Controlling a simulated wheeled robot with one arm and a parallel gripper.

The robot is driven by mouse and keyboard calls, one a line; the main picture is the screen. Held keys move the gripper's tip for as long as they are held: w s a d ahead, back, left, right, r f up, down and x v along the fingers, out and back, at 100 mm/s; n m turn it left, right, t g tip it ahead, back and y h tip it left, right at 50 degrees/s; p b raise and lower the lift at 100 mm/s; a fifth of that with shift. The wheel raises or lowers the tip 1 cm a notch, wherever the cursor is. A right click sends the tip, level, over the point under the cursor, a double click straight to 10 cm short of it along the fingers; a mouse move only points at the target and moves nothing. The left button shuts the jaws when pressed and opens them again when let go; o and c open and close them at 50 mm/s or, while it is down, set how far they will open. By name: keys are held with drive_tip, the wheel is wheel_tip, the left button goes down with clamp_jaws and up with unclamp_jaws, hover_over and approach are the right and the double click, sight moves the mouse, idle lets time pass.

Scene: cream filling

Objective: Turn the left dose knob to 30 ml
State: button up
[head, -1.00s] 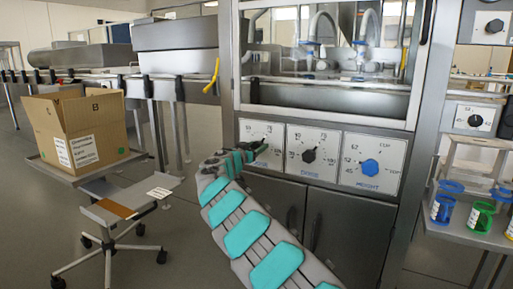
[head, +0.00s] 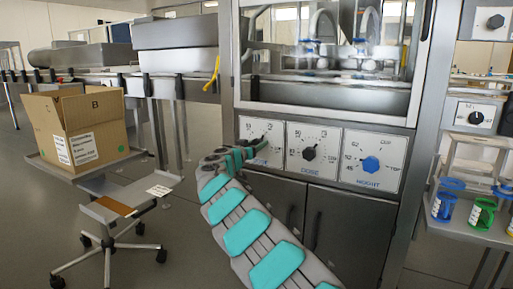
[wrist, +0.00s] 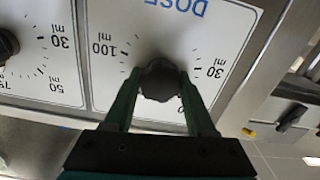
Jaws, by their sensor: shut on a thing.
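The left dose knob (wrist: 160,80) is a dark round knob on a white dial plate (wrist: 222,22) marked 30 ml and 100 ml, seen upside down in the wrist view. My gripper (wrist: 160,75) is shut on it, one finger on each side. The knob's pointer is hidden, so its setting cannot be read. In the head view my gripper (head: 255,147) reaches the left dial plate (head: 246,128) and covers much of it.
A second dose dial with a black knob (head: 309,153) and a height dial with a blue knob (head: 371,164) sit to the right. Steel cabinet doors (head: 335,225) lie below. A cardboard box (head: 98,133) rests on a cart at left. Blue and green holders (head: 481,216) stand at right.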

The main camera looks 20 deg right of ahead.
drive_tip(key=n+b, duration=0.1)
drive_tip(key=n, duration=0.1)
drive_tip(key=shift+f+n+b, duration=0.15)
drive_tip(key=shift+n+b, duration=0.15)
drive_tip(key=n, duration=0.3)
drive_tip(key=shift+w+a+n+b, duration=0.1)
drive_tip(key=shift+n+b, duration=0.2)
drive_tip(key=shift+b, duration=0.1)
drive_tip(key=n, duration=0.2)
drive_tip(key=shift+n, duration=0.3)
drive_tip(key=n+p, duration=0.1)
drive_tip(key=n, duration=0.2)
drive_tip(key=shift+n, duration=0.3)
drive_tip(key=n+p, duration=0.3)
drive_tip(key=n, duration=0.3)
drive_tip(key=shift+n+p, duration=0.3)
drive_tip(key=shift+p, duration=0.1)
drive_tip(key=n+p, duration=0.4)
drive_tip(key=n, duration=0.2)
drive_tip(key=shift+f, duration=0.2)
drive_tip(key=shift+n, duration=0.3)
drive_tip(key=o, duration=1.4)
drive_tip(key=shift+c, duration=0.2)
